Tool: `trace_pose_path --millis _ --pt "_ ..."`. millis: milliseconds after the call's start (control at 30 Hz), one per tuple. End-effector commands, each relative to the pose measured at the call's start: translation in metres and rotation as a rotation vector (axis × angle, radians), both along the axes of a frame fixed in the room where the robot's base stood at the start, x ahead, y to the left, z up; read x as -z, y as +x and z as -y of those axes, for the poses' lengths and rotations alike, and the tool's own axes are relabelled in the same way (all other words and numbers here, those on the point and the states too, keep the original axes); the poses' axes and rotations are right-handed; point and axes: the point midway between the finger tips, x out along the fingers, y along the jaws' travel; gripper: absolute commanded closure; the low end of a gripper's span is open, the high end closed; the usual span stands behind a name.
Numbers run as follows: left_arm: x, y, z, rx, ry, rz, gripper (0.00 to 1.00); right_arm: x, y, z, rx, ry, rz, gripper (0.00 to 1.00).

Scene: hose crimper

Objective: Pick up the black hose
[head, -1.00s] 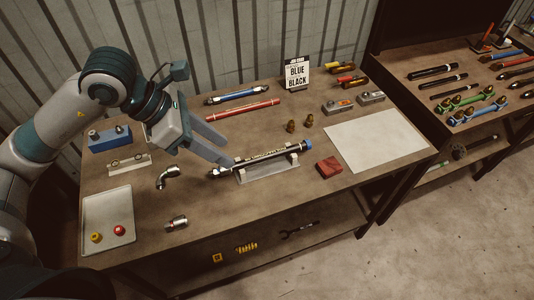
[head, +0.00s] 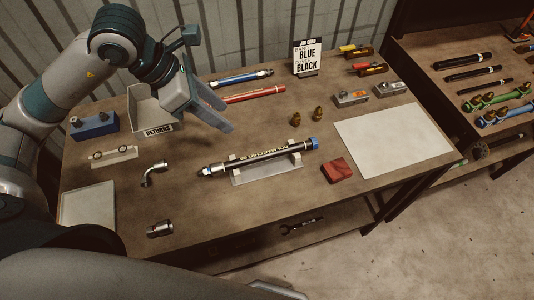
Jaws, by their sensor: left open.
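A black hose (head: 264,157) with printed lettering lies level in a clear cradle (head: 267,174) near the middle of the table. It has a metal fitting at its left end and a blue band or cap at its right end. My left gripper (head: 227,116) is open and empty, up and to the left of the hose and apart from it. More black hoses (head: 463,61) lie on the right-hand table. My right gripper is not in the picture.
A white RETURNS bin (head: 155,113) stands behind my left gripper. Blue (head: 241,77) and red (head: 254,94) hoses lie at the back. A sign (head: 307,58) reads BLUE and BLACK. A red block (head: 338,170) and white sheet (head: 393,138) lie to the right.

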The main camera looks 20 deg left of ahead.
Motion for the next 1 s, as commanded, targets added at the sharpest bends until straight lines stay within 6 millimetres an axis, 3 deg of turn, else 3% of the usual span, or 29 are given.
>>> trace_pose_path --millis 33,433,1000 --pt "0.011 0.000 0.000 0.000 0.000 0.000 0.59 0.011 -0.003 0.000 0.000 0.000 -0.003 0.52" --pt "0.052 0.000 0.000 0.000 0.000 0.000 0.59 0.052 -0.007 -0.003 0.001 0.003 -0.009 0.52" --pt "0.055 0.001 0.002 0.000 -0.001 -0.002 0.59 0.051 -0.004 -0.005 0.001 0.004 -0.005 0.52"
